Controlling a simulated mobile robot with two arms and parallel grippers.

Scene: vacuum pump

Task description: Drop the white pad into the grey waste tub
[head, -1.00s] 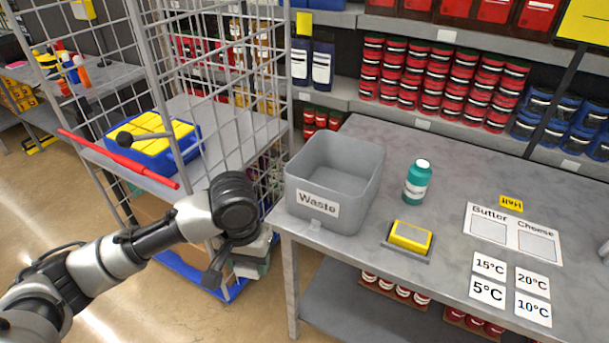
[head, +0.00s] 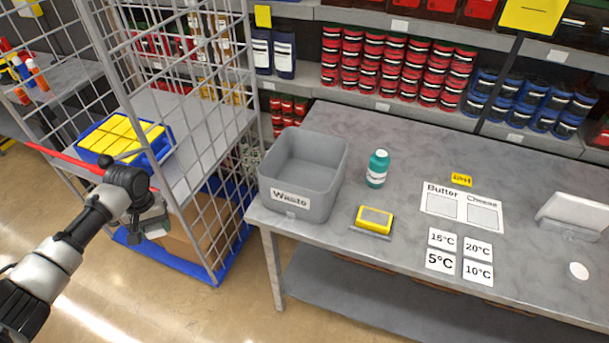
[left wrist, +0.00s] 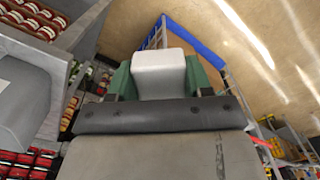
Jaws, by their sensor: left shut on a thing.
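The grey waste tub (head: 322,203), labelled "Waste", stands at the left end of the grey table and its visible inside looks empty. My left gripper (head: 150,229) is left of the tub, beyond the table's edge, in front of the wire cage. In the left wrist view, my left gripper (left wrist: 160,78) is shut on the white pad (left wrist: 160,68), which sits between its green fingers. The pad is hard to make out in the head view. My right gripper is not in view.
The wire cage (head: 215,130) with a blue bin (head: 165,148) stands left of the tub. A red bar (head: 65,156) crosses there.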

